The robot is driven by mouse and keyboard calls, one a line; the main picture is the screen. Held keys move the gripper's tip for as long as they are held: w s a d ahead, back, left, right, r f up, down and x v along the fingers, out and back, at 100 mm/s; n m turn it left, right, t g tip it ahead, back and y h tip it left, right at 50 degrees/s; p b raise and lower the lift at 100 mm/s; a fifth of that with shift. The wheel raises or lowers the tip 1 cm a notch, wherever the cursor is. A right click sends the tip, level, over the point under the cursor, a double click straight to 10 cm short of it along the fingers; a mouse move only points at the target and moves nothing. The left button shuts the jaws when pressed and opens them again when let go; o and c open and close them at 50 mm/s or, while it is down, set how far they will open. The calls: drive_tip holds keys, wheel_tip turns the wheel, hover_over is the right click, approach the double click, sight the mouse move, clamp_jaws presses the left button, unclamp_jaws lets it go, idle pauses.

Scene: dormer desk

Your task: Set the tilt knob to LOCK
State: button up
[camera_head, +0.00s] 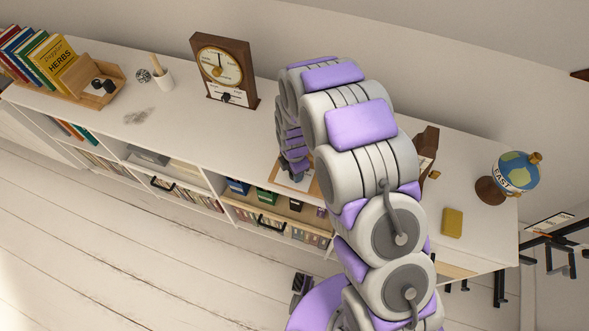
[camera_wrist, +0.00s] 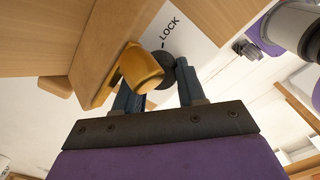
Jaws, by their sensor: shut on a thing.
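In the wrist view a dark round knob (camera_wrist: 168,70) sits on a white plate (camera_wrist: 190,35) marked LOCK, with a short dark tick between the word and the knob. My gripper (camera_wrist: 160,84) is shut on the knob, one finger on each side. A rounded brass-coloured piece (camera_wrist: 141,68) stands in front of part of the knob and the left finger. I cannot tell which way the knob's own mark points. In the head view my gripper (camera_head: 297,174) is small, over a pale wooden board at the shelf's front, and my arm hides much around it.
The white shelf top (camera_head: 180,120) holds books (camera_head: 62,62), a wooden tray (camera_head: 118,78), a cup (camera_head: 164,78), a dial clock in a wooden case (camera_head: 222,70), a yellow sponge (camera_head: 452,222) and a small globe (camera_head: 519,172).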

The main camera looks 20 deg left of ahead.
drive_tip(key=shift+w+a+r, duration=0.15)
drive_tip(key=shift+w+r, duration=0.05)
drive_tip(key=shift+w, duration=0.05)
drive_tip(key=o, duration=1.1)
drive_tip(key=shift+s+f, duration=0.1)
drive_tip(key=shift+s, duration=0.05)
drive_tip(key=shift+c, duration=0.2)
wheel_tip(320, 180, up, 17)
drive_tip(key=p, duration=0.2)
